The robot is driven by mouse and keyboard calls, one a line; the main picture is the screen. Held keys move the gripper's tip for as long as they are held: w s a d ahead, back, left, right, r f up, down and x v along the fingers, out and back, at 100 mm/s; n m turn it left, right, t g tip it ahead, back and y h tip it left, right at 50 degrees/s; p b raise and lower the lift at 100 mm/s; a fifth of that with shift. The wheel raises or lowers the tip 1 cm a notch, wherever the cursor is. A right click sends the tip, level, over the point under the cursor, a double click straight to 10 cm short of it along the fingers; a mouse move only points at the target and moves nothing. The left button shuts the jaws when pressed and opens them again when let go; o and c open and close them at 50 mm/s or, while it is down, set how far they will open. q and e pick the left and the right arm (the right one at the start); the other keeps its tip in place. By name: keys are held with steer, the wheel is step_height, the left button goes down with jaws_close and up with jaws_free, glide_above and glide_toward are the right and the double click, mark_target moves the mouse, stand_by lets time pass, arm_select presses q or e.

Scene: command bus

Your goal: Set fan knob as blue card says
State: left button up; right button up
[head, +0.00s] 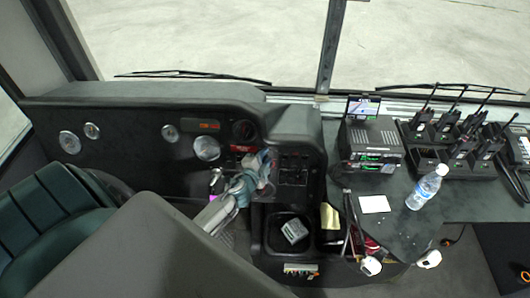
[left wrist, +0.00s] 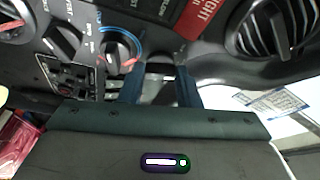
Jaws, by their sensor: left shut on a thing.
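My left gripper (head: 266,168) reaches the dashboard's control panel (head: 292,160) in the head view. In the left wrist view its two dark blue fingers (left wrist: 159,88) are shut on a dark knob (left wrist: 160,70) on the panel. The knob's pointer and label cannot be read, so I cannot tell its setting. Beside it on the left are a dial with a blue and red arc (left wrist: 120,48) and another dark knob (left wrist: 64,40). No card that is clearly blue shows; a sheet with blue print (left wrist: 272,104) lies at the right of the wrist view. My right gripper is not in view.
A round air vent (left wrist: 275,28) and a red label (left wrist: 205,12) are close to the left gripper. A radio unit (head: 372,145), a white card (head: 374,204), a water bottle (head: 427,187) and several handheld radios (head: 462,140) stand on the right counter. A dark seat partition (head: 165,255) fills the lower left.

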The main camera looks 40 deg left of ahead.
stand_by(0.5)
